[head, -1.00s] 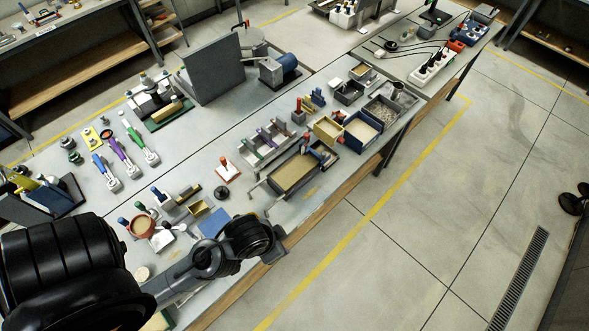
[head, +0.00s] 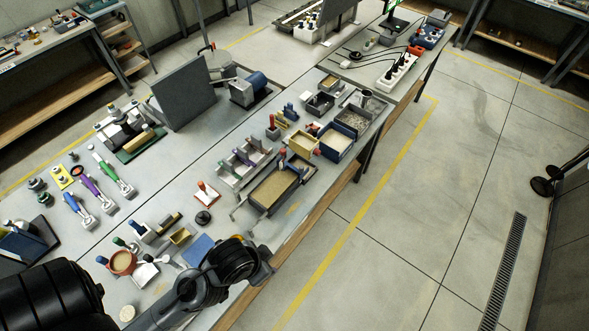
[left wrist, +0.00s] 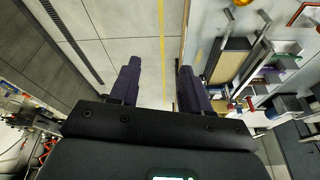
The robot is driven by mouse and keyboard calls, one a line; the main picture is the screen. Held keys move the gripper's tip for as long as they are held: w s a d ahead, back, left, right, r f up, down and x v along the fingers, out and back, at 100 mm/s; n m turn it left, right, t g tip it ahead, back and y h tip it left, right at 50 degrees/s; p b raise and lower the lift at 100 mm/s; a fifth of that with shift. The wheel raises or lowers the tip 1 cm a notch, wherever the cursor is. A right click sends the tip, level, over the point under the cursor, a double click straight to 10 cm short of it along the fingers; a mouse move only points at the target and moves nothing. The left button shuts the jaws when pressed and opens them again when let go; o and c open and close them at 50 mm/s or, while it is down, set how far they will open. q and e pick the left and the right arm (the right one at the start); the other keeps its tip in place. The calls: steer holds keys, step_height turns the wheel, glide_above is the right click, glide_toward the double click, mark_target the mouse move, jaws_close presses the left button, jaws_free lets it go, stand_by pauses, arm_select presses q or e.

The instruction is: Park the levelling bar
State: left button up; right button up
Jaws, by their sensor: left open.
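A long sand-filled tank (head: 275,189) stands near the table's front edge, with grey bar-like pieces (head: 238,211) at its left end. The tank also shows in the left wrist view (left wrist: 229,68), right of my fingers, with a grey frame or bar (left wrist: 252,62) along it. I cannot tell for sure which piece is the levelling bar. My left gripper (left wrist: 160,88) is open and empty, its two dark fingers wide apart over the floor beside the table edge. In the head view my left arm reaches in from the lower left; its fingers are hidden there. My right gripper is not in view.
A grey compartment tray (head: 243,164), a red-handled tool on a base (head: 206,192) and a blue mat (head: 197,250) lie near the tank. A tan bin (head: 304,145) and a grey upright panel (head: 183,92) stand farther back.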

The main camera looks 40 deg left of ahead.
arm_select(q)
steer(key=w+n+t, duration=0.1)
steer(key=w+t, duration=0.2)
steer(key=w, duration=0.2)
steer(key=n+t+y+b, duration=0.55)
steer(key=t+b, duration=0.45)
steer(key=b, duration=1.9)
glide_toward(301, 171)
steer(key=shift+m+t, duration=0.3)
steer(key=shift+m, duration=0.15)
steer(key=b+x, duration=0.2)
steer(key=x, duration=0.1)
steer(key=b+x, duration=0.2)
steer(key=x, duration=0.1)
steer(key=f+b+x, duration=0.1)
steer(key=b+x, duration=0.1)
steer(key=x, duration=0.1)
steer(key=shift+w+a+b, duration=0.1)
steer(key=shift+a+b, duration=0.1)
steer(key=shift+b, duration=0.1)
steer(key=shift+w+a+r+y+b, duration=0.15)
steer(key=shift+w+b, duration=0.1)
steer(key=shift+w, duration=0.2)
steer(key=shift+w+a+r+y+b, duration=0.15)
steer(key=shift+w+b, duration=0.1)
steer(key=shift+w, duration=0.15)
